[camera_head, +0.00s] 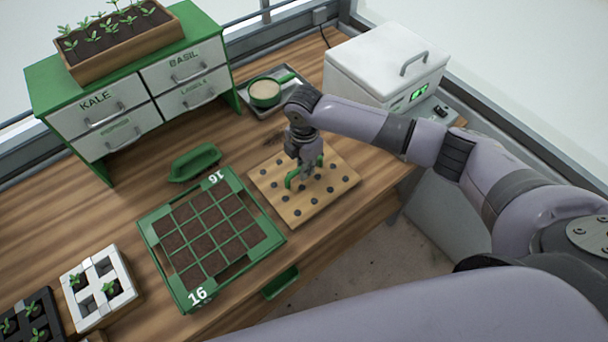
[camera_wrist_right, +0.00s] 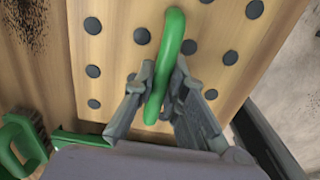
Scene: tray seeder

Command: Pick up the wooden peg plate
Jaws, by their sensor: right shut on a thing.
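The wooden peg plate (camera_head: 335,197) is a light square board with several dark round pegs and a green handle (camera_head: 303,173) on top. It lies on the wooden table to the right of the green seed tray frame. My right gripper (camera_head: 308,170) is over the plate's middle, shut on the green handle. In the right wrist view the plate (camera_wrist_right: 115,60) fills the middle, and the two fingers (camera_wrist_right: 158,92) close on either side of the green handle (camera_wrist_right: 172,45). I cannot tell any gap between plate and table. My left gripper is not in view.
The green tray frame (camera_head: 147,221) marked 16 holds soil cells close by on the left. A green cup (camera_head: 265,93), a white box (camera_head: 385,60) and a drawer cabinet (camera_head: 125,90) stand at the back. The table's front edge is near the plate.

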